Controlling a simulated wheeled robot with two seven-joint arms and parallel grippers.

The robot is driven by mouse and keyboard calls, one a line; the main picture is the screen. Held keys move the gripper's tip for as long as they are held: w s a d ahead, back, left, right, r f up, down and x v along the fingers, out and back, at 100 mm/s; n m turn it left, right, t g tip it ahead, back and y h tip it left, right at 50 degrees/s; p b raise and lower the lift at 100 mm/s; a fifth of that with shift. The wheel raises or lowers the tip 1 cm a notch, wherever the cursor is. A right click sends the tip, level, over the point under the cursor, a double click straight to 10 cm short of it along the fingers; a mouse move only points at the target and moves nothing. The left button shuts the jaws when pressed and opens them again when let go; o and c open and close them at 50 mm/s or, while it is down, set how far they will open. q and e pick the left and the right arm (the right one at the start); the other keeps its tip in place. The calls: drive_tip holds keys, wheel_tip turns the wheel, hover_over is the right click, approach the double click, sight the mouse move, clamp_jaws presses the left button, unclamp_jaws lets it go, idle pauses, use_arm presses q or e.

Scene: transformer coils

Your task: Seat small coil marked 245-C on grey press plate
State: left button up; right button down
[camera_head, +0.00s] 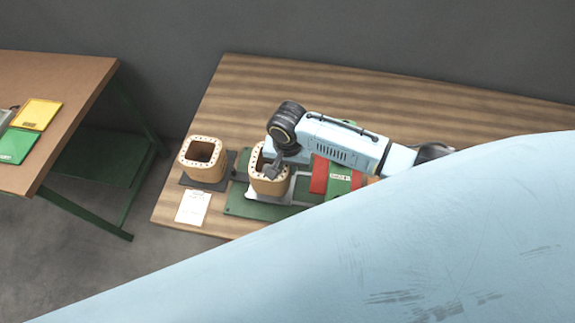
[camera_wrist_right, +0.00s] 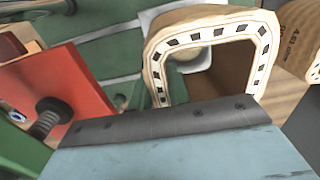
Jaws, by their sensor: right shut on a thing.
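A tan, square-ringed coil (camera_head: 268,185) with dark marks around its rim stands upright at the grey plate (camera_head: 301,188) on the green press base. My right gripper (camera_head: 272,171) is over this coil's rim and shut on its wall. The coil also shows close up in the right wrist view (camera_wrist_right: 154,62), its open middle facing the camera; the fingertips are hidden there. I cannot tell if its underside touches the plate. No 245-C mark is readable. My left gripper is not in view.
Another tan coil (camera_head: 203,172) stands on a dark pad to the left. A white paper (camera_head: 193,207) lies in front of it. The red and green press part (camera_head: 338,180) is right of the held coil. A separate brown table (camera_head: 60,75) holds coloured folders.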

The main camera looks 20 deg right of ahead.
drive_tip(key=shift+f, duration=0.3)
idle(0.4)
drive_tip(key=shift+f, duration=0.4)
drive_tip(key=shift+f, duration=0.5)
idle(0.4)
drive_tip(key=c, duration=1.3)
unclamp_jaws()
drive_tip(key=shift+c, duration=0.2)
drive_tip(key=shift+o, duration=0.5)
drive_tip(key=shift+s, duration=0.1)
wheel_tip(320, 180, up, 13)
drive_tip(key=shift+r, duration=0.2)
